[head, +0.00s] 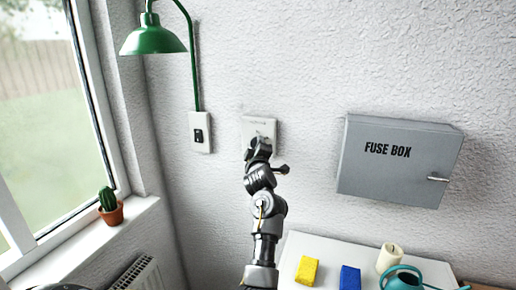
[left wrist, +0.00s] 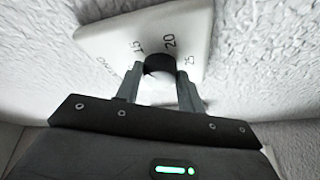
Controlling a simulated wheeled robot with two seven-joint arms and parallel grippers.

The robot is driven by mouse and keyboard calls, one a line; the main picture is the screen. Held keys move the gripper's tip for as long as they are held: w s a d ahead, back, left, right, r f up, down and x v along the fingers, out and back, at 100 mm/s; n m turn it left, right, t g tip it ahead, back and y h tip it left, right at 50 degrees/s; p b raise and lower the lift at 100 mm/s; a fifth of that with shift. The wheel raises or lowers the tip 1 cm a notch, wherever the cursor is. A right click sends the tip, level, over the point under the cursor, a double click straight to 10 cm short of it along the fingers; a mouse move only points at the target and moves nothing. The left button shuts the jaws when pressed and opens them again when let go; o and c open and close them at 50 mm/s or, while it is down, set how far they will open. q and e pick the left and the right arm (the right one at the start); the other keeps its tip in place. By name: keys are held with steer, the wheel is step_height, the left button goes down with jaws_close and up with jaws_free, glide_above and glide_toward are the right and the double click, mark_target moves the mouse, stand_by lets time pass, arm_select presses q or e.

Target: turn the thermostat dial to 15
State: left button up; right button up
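The thermostat is a white plate (head: 258,124) on the wall, right of the lamp switch. In the left wrist view its plate (left wrist: 192,22) shows the marks 15, 20 and 25 around a dark round dial (left wrist: 160,64). My left gripper (head: 259,146) is up against the plate and hides the dial in the head view. In the left wrist view its fingers (left wrist: 160,79) stand on either side of the dial, with no clear gap, and look closed on it. The dial's pointer is hidden or too small to read. My right gripper is not in view.
A grey fuse box (head: 400,165) hangs to the right. A green lamp (head: 154,38) and its switch (head: 200,132) are to the left. A cactus (head: 109,205) stands on the windowsill. A yellow sponge (head: 307,270), blue block (head: 350,278), candle (head: 390,257) and teal watering can (head: 403,279) are below right.

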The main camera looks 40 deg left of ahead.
arm_select(q)
steer(key=o, duration=0.4)
steer(key=shift+r, duration=0.1)
steer(key=shift+o, duration=0.2)
steer(key=b+v, duration=0.3)
steer(key=v, duration=0.7)
steer(key=shift+s+d+b, duration=0.25)
steer(key=shift+b, duration=0.05)
